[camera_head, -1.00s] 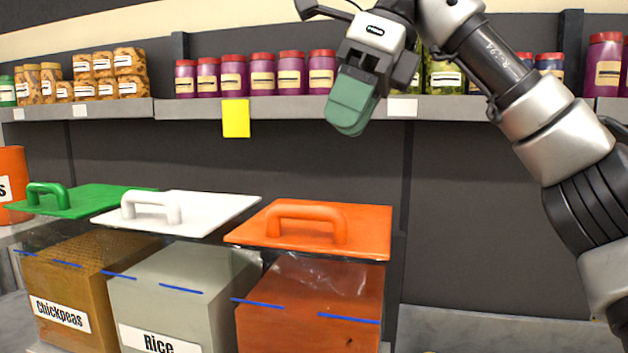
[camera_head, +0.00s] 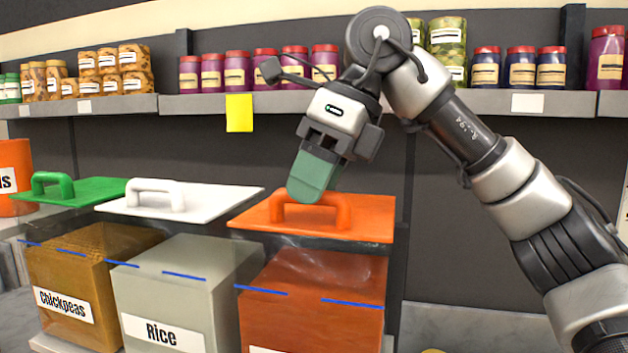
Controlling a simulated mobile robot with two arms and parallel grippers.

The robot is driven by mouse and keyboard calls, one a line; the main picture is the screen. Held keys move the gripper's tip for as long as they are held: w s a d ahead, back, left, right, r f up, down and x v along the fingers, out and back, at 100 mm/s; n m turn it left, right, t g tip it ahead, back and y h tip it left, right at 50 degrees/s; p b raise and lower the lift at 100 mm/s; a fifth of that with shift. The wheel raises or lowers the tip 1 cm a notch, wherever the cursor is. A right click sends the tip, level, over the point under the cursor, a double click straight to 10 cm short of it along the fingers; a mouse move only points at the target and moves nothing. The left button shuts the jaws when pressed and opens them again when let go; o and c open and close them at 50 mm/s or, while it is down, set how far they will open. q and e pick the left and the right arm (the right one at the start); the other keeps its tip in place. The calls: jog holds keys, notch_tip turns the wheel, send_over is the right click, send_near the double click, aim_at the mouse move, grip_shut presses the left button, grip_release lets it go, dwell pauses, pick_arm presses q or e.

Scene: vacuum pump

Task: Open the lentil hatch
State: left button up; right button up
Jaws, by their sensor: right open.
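An orange lid (camera_head: 368,216) with an arched orange handle (camera_head: 343,208) lies flat and closed on a clear bin of reddish-orange contents (camera_head: 310,312). That bin's label is almost wholly cut off at the bottom edge, so its name cannot be read. My right gripper (camera_head: 308,192), with green fingers, points down at the handle and hides part of its top bar. It is open, though the fingers overlap in this view. I cannot tell whether they touch the handle. My left gripper is not in view.
A white lid (camera_head: 220,200) covers the bin labelled Rice (camera_head: 185,295). A green lid (camera_head: 100,190) covers the bin labelled Chickpeas (camera_head: 75,280). A shelf (camera_head: 200,105) with several jars runs behind, with a yellow note (camera_head: 239,113) on its edge.

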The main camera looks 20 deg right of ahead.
jog(key=shift+c, duration=0.9)
grip_shut()
